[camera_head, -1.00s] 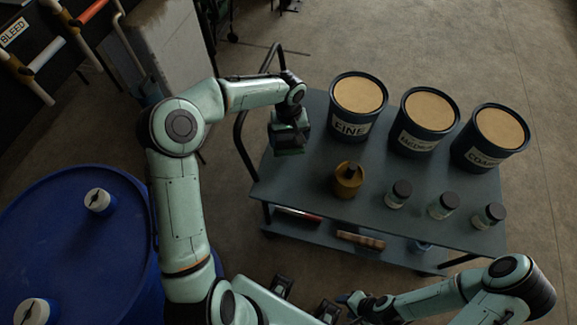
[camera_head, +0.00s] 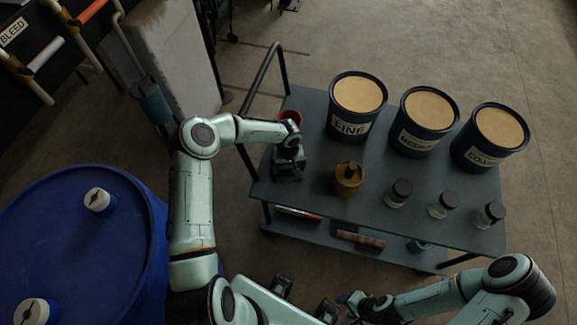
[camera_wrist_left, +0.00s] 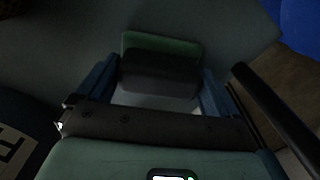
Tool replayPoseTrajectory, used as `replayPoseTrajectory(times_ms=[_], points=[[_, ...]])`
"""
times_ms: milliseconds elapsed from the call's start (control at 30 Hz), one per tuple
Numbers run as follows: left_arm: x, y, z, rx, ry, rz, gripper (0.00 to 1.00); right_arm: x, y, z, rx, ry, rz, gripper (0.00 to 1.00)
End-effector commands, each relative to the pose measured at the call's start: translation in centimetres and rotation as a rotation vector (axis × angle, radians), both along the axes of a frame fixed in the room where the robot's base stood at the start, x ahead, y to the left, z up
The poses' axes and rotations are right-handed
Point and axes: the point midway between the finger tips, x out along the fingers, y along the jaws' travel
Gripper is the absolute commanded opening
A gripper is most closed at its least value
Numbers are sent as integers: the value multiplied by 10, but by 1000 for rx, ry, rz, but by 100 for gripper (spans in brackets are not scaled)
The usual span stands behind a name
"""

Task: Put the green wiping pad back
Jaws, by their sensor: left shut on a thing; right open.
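The green wiping pad (camera_wrist_left: 165,43) shows in the left wrist view as a green strip on a dark block, between my left gripper's blue fingers. My left gripper (camera_wrist_left: 160,88) is shut on it. In the head view my left gripper (camera_head: 288,176) points down over the left end of the grey cart top (camera_head: 310,207), left of the yellow-brown can. The pad is mostly hidden there by the gripper. I cannot tell whether the pad touches the cart top. My right gripper (camera_head: 350,302) is open and low at the bottom of the head view, in front of the cart.
An orange-red cup (camera_head: 290,116) stands behind my left gripper. A yellow-brown can (camera_head: 348,179), several small dark-lidded jars (camera_head: 441,206) and three labelled tubs (camera_head: 428,122) stand on the cart. The cart handle (camera_head: 262,77) rises at left. A blue drum (camera_head: 80,240) is at lower left.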

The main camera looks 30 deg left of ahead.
Motion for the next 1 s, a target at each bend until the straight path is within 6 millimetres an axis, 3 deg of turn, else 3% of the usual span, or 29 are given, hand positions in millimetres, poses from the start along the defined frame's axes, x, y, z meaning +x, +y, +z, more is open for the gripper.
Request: replayPoseTrajectory(times_ms=[200,233,567,667,1000], points=[[1,0,-2,0,-3,0,66,0,0,0,0,0,0,51],[1,0,-2,0,-3,0,100,0,0,0,0,0,0,51],[1,0,4,1,-3,0,100,0,0,0,0,0,0,51],[2,1,18,3,-5,0,100,0,0,-1,0,0,0,51],[1,0,89,1,-5,-1,100,-1,0,-1,0,1,0,51]])
